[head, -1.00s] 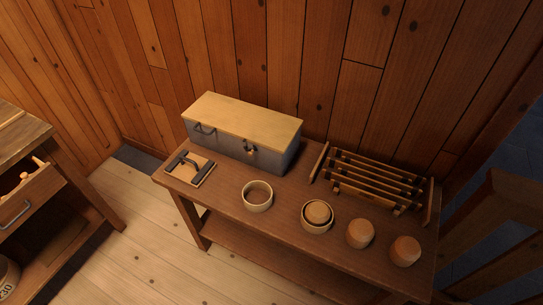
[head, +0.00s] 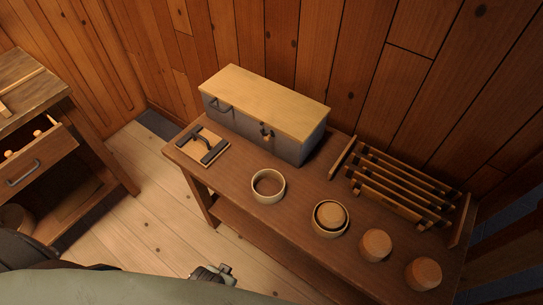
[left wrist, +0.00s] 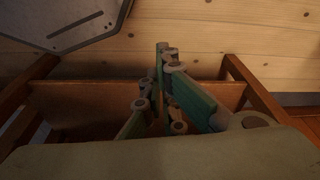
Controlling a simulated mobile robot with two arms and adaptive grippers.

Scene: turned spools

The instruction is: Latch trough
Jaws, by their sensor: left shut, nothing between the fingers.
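The trough is a grey box (head: 292,146) with a pale wooden lid (head: 265,97) lying shut on top, at the back left of the bench. A small dark latch (head: 266,132) sits at the middle of its front, by the lid's edge; I cannot tell whether it is fastened. A dark handle (head: 219,104) is on the front, left of the latch. My left gripper (head: 214,273) is low at the bottom of the head view, in front of the bench and well away from the trough. In the left wrist view its fingers (left wrist: 162,62) are together and empty. My right gripper is not in view.
A cabinet with an open drawer (head: 37,160) stands left.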

